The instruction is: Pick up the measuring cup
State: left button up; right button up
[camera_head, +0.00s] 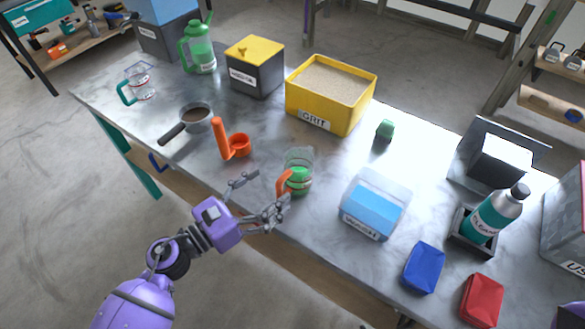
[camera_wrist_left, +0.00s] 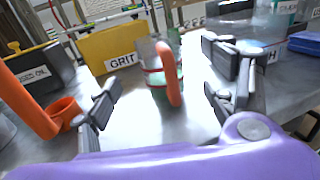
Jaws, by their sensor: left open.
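A clear cup (camera_head: 299,161) with an orange handle and green in its lower part stands upright near the table's front edge. In the left wrist view the cup (camera_wrist_left: 153,78) stands ahead between the fingers, its orange handle facing me. My left gripper (camera_head: 271,187) is open and empty, with its fingertips close to the handle; I cannot tell whether they touch it. A second clear cup (camera_head: 140,87), with red marks and a teal handle, stands at the table's far left end.
An orange scoop (camera_head: 238,146) and a dark-handled pan (camera_head: 197,118) lie left of the near cup. The yellow GRIT bin (camera_head: 331,103) stands behind it. A clear box with blue contents (camera_head: 375,203) is to its right, beyond a bare strip of table.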

aim_at(290, 172)
pick_arm(q)
jog(key=shift+x, duration=1.15)
jog(key=p+x, duration=0.1)
jog(key=x, duration=0.1)
jog(key=p+x, duration=0.1)
jog(key=x, duration=0.1)
jog(key=shift+w+d+r, duration=0.2)
jog(key=shift+w+r, duration=0.05)
jog(key=shift+w+d+f, duration=0.15)
jog(key=shift+c, duration=0.7)
jog(key=c, duration=1.1)
jog(key=shift+c, duration=0.4)
pick_arm(e)
jog(key=shift+w+d+r, duration=0.1)
jog(key=shift+w+r, duration=0.05)
jog(key=shift+r, duration=0.7)
